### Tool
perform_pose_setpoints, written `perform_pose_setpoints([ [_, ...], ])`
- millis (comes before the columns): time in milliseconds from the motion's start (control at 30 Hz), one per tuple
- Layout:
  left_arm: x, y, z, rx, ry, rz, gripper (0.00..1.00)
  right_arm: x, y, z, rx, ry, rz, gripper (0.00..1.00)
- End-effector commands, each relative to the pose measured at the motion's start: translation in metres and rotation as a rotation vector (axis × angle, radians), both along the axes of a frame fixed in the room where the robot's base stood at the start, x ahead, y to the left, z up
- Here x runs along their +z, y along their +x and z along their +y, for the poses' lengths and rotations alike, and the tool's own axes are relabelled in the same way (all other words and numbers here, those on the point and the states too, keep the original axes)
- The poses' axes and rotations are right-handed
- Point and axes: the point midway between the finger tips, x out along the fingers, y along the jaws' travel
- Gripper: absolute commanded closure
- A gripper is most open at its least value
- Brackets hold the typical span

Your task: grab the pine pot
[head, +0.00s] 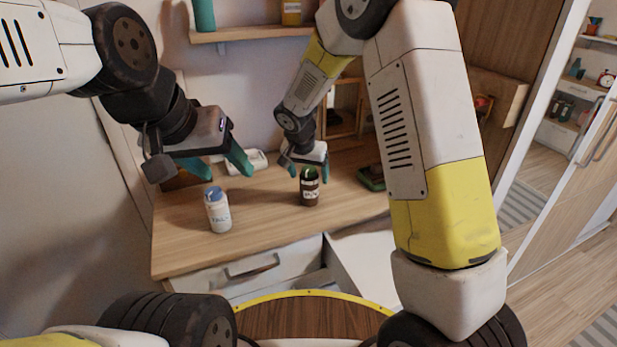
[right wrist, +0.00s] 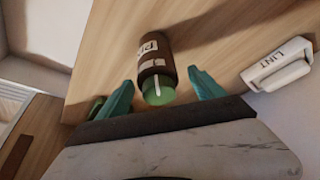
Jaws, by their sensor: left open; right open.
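The pine pot (head: 310,190) is a dark brown jar with a pale label and a green top. It stands upright on the wooden desk (head: 265,225). In the right wrist view the pot (right wrist: 152,55) shows its label, partly readable, and its green top with a white strip. My right gripper (head: 304,162) is open just above the pot. In the right wrist view its teal fingers (right wrist: 160,80) are on either side of the pot's top, with gaps visible. My left gripper (head: 218,167) is open and empty above the desk's left part, behind a white bottle.
A white bottle with a blue cap (head: 218,210) stands on the desk to the left of the pot. A white item marked LINT (right wrist: 278,66) lies near the wall. A green object (head: 371,178) is to the pot's right. An open drawer (head: 285,275) juts out below.

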Motion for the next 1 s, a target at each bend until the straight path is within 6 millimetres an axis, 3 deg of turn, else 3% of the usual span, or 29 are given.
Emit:
perform_pose_setpoints([
  [167,0.000,0.000,0.000,0.000,0.000,0.000,0.41,-0.023,0.009,-0.004,0.001,-0.001,0.000,0.23],
  [400,0.000,0.000,0.000,0.000,0.000,0.000,0.41,-0.024,0.010,-0.004,0.000,0.001,-0.001,0.24],
  [767,0.000,0.000,0.000,0.000,0.000,0.000,0.41,-0.024,0.010,-0.004,0.001,0.001,0.000,0.95],
  [1000,0.000,0.000,0.000,0.000,0.000,0.000,0.41,-0.023,0.010,-0.004,0.001,0.000,-0.001,0.95],
])
